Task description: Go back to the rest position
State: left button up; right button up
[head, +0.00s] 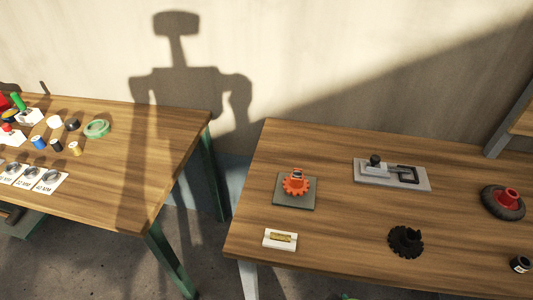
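Neither of my grippers shows in the head view, and no part of my arms is seen over the tables. The shadow of a robot (187,85) with a head and shoulders falls on the wall between the two tables. Its arms appear to hang close to the body. What my grippers hold, if anything, is hidden.
The right table (340,225) bears an orange gear (296,185) on a grey plate, a grey fixture (420,184), a black toothed part (405,241), a red-hubbed wheel (508,197) and a white block (280,240). The left table (130,185) holds several small parts. A floor gap (205,250) separates them.

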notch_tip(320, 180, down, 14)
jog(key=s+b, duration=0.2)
jog(key=b, duration=0.1)
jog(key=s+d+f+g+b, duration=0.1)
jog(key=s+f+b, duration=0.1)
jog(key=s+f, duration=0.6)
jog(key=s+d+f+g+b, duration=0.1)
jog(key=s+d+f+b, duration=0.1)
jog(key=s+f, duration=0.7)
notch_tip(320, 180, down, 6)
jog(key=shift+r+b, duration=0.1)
jog(key=shift+b, duration=0.3)
